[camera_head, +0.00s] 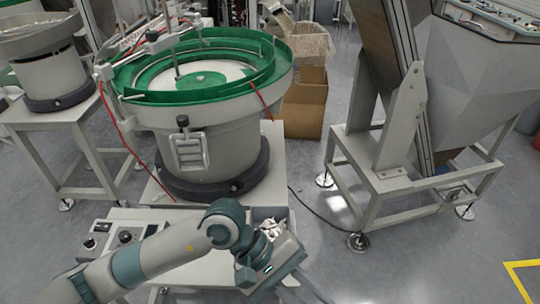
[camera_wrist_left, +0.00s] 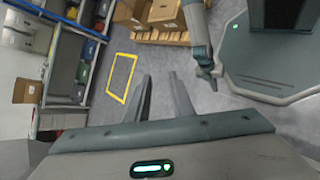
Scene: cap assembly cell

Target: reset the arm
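My left arm comes in from the lower left in the head view, and its wrist and gripper body hang low at the bottom middle, with the fingertips not clearly visible there. In the left wrist view the two fingers of my left gripper (camera_wrist_left: 160,78) stand apart with only grey floor between them. My right arm shows in the left wrist view at the top, hanging down beside my base, with the right gripper (camera_wrist_left: 211,73) small at its end. Whether its fingers are open or shut is too small to tell.
A vibratory bowl feeder (camera_head: 205,140) stands on a table beyond my left arm. A bin of white parts (camera_head: 268,216) is close behind the left wrist. A shelf (camera_wrist_left: 70,70) and cardboard boxes (camera_wrist_left: 163,12) show in the wrist view.

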